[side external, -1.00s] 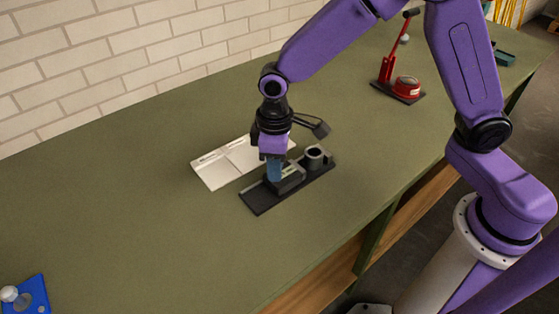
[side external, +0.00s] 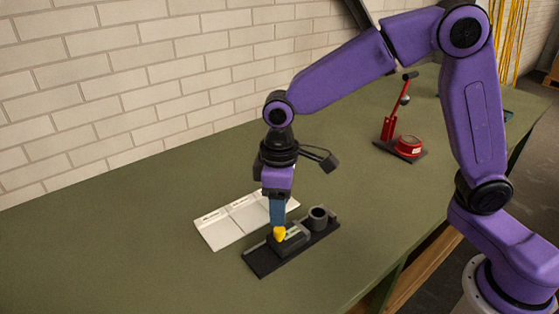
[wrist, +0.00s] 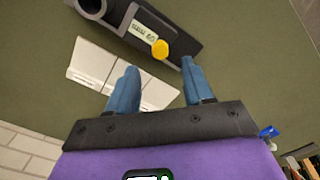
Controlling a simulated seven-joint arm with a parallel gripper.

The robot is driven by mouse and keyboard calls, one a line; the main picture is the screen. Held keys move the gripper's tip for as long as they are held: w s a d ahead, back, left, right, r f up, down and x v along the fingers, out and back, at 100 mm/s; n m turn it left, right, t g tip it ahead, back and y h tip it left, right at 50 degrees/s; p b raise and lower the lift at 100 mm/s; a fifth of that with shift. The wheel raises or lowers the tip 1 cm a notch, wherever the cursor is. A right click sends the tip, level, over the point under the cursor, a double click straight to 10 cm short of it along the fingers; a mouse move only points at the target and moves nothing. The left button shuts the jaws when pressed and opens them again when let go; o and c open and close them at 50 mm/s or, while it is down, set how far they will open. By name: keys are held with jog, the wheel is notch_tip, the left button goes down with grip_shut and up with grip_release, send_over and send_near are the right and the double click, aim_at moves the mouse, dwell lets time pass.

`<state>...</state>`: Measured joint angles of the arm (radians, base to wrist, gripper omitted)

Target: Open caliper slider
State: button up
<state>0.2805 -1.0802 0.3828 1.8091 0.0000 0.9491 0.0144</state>
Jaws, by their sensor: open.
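The caliper device is a dark flat strip (side external: 262,263) on the green bench, with a raised block, a small pale-green display (side external: 293,234) and a dark hollow cylinder (side external: 318,217) at its far right end. A yellow knob (side external: 279,235) sits at the block's near side. In the wrist view, the knob (wrist: 160,49) and display (wrist: 143,32) show clearly. My gripper (side external: 278,223) points down, directly above the knob. Its blue fingers (wrist: 158,68) are spread apart and empty, with the knob appearing just past the tips, between them. The fingertips partly cover the knob in the side view.
A white tray-like panel (side external: 240,224) lies behind the strip, close to my fingers. A red lever press (side external: 405,145) stands further back right. A brick wall (side external: 120,90) runs along the back.

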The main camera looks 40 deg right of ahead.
aim_at(279, 229)
notch_tip(279, 229, up, 11)
dwell(0.3)
jog(key=s+d+f+n, duration=0.1)
jog(key=s+d+f, duration=0.3)
jog(key=s+d, duration=0.4)
jog(key=s+d+f+n, duration=0.2)
jog(key=s+d+f, duration=0.2)
jog(key=s+d, duration=0.5)
jog(key=s, duration=0.5)
jog(key=shift+d+f+n, duration=0.15)
jog(key=shift+f+n, duration=0.15)
